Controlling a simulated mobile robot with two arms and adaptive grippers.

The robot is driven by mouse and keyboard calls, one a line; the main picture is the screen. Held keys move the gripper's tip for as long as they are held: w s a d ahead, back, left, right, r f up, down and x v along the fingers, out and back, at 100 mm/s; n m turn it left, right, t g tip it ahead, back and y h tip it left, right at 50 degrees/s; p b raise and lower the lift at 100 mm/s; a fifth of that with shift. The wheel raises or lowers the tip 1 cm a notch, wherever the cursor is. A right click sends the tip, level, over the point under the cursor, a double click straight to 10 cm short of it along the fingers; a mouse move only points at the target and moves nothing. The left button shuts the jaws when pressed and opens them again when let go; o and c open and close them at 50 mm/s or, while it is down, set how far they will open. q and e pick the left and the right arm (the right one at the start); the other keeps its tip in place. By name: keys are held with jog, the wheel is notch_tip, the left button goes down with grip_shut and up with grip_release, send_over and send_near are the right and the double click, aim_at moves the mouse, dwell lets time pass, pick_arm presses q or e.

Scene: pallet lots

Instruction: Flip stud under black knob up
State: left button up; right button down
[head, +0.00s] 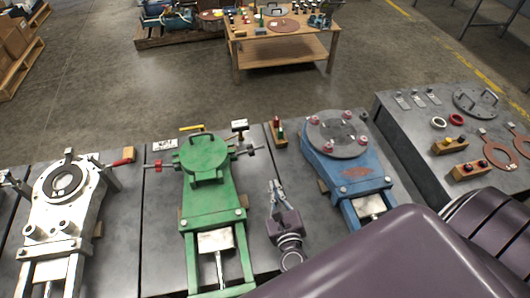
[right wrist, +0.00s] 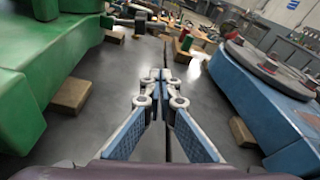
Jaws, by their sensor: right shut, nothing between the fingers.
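My right gripper (head: 276,187) is shut and empty over the grey bench, between the green fixture (head: 204,160) and the blue fixture (head: 345,165). In the right wrist view its fingertips (right wrist: 160,78) meet, with the green fixture at left and the blue fixture at right. The blue fixture carries a round grey plate (head: 338,138) with several pinkish-red knobs around it. A small block with a red and a green peg (head: 277,130) stands beyond the gripper. I cannot tell for certain which part is the black knob or the stud under it. My left gripper is not in view.
A white fixture (head: 66,190) stands at left. The right bench (head: 400,140) holds small metal plates, rings and red-brown blocks (head: 450,146) with small knobs. A wooden table (head: 280,50) stands behind, across open floor.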

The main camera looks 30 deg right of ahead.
aim_at(249, 151)
jog(key=shift+w+d, duration=0.1)
jog(key=shift+w, duration=0.15)
jog(key=x, duration=0.9)
jog(key=shift+w+d+f, duration=0.1)
jog(key=shift+w+d, duration=0.05)
jog(key=shift+w, duration=0.25)
jog(key=r, duration=0.1)
jog(key=w+r+p, duration=0.1)
jog(key=shift+a+r, duration=0.2)
jog(key=shift+r, duration=0.05)
jog(key=shift+w+r+p, duration=0.2)
jog(key=shift+r+p, duration=0.1)
jog(key=shift+r, duration=0.05)
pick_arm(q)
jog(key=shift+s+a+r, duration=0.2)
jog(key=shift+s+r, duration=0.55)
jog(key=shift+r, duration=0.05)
pick_arm(e)
jog(key=shift+w+a+r, duration=0.1)
jog(key=shift+w+r, duration=0.05)
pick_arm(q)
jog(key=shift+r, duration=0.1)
pick_arm(e)
jog(key=shift+r, duration=0.1)
